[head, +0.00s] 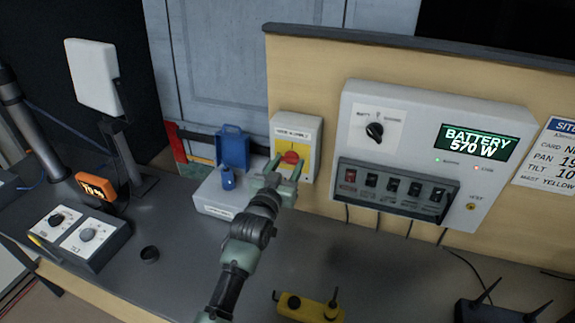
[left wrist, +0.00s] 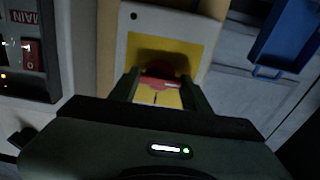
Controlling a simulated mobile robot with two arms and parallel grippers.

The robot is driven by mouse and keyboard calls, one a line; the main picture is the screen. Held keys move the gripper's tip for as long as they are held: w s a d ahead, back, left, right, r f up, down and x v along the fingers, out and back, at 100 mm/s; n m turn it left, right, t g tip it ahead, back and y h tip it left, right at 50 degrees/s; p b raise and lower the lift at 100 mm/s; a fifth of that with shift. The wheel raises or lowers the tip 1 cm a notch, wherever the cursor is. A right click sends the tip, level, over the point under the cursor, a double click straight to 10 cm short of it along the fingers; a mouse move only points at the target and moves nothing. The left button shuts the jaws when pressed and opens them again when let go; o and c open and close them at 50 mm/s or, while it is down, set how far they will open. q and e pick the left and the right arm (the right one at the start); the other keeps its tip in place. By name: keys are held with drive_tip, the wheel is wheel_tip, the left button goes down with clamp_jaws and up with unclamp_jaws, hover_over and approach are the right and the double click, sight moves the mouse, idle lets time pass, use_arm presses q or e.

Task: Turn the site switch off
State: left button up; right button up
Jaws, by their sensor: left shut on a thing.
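A white wall box with a yellow face (head: 306,150) and a red knob (head: 291,157) is mounted on the tan panel; its label is too small to read. My left gripper (head: 287,166) is shut on the red knob, with one finger on each side of it. In the left wrist view the red knob (left wrist: 160,82) shows between the two dark fingers (left wrist: 160,90), in front of the yellow face (left wrist: 180,50). The fingers hide part of the knob. My right gripper is not in view.
A grey power panel (head: 430,110) to the right has a black rotary knob (head: 375,131), a row of rocker switches (head: 395,187) and a screen reading "BATTERY 570 W". A yellow device (head: 309,306) lies on the dark bench.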

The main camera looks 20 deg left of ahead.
use_arm(q)
drive_tip(key=o, duration=1.2)
drive_tip(key=shift+f, duration=0.15)
drive_tip(key=shift+o, duration=0.8)
drive_tip(key=s+b, duration=0.2)
drive_tip(key=s, duration=0.6)
drive_tip(key=shift+a, duration=0.15)
